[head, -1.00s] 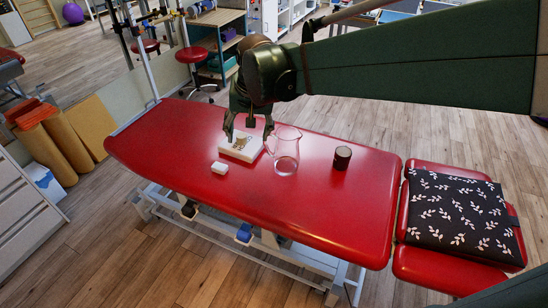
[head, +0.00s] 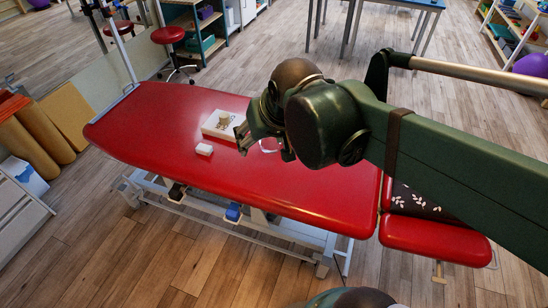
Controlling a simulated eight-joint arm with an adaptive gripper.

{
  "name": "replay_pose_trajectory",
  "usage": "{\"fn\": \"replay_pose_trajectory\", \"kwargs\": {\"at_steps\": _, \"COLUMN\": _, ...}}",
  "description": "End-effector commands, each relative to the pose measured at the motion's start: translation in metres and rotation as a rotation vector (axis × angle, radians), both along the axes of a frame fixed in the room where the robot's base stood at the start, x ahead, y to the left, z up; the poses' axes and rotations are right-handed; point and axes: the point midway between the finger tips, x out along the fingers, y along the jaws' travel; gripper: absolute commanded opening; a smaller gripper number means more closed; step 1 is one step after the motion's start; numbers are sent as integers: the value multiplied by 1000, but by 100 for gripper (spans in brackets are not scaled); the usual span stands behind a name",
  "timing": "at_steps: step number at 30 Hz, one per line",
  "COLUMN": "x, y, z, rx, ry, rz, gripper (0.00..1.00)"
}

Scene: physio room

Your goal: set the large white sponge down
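A small white block (head: 204,149), possibly a sponge, lies on the red treatment table (head: 150,125). Behind it a flat white slab (head: 217,130) lies on the table, with a tan and whitish piece (head: 224,117) on its top. I cannot tell which of these is the large white sponge. My gripper (head: 265,146) is low over the table, just right of the slab. Its fingers look spread apart, and no white thing shows between them. A clear glass jug (head: 270,147) shows only in part, behind or between the fingers.
My arm covers the table's right part; the dark cup seen earlier is hidden. A black leaf-patterned cushion (head: 415,202) lies on the red end section (head: 430,238). The table's left and front parts are clear. A red stool (head: 168,36) stands behind.

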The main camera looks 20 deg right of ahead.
Motion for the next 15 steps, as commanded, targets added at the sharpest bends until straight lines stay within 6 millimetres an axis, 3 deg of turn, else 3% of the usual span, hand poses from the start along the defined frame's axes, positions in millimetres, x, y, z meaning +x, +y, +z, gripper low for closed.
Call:
{"fn": "replay_pose_trajectory", "kwargs": {"at_steps": 6, "x": -33, "y": -5, "z": -11, "rx": -33, "ry": -43, "rz": 43, "gripper": 57}}
{"fn": "replay_pose_trajectory", "kwargs": {"at_steps": 15, "x": -57, "y": -9, "z": -22, "rx": -65, "ry": -79, "rz": 80, "gripper": 57}}
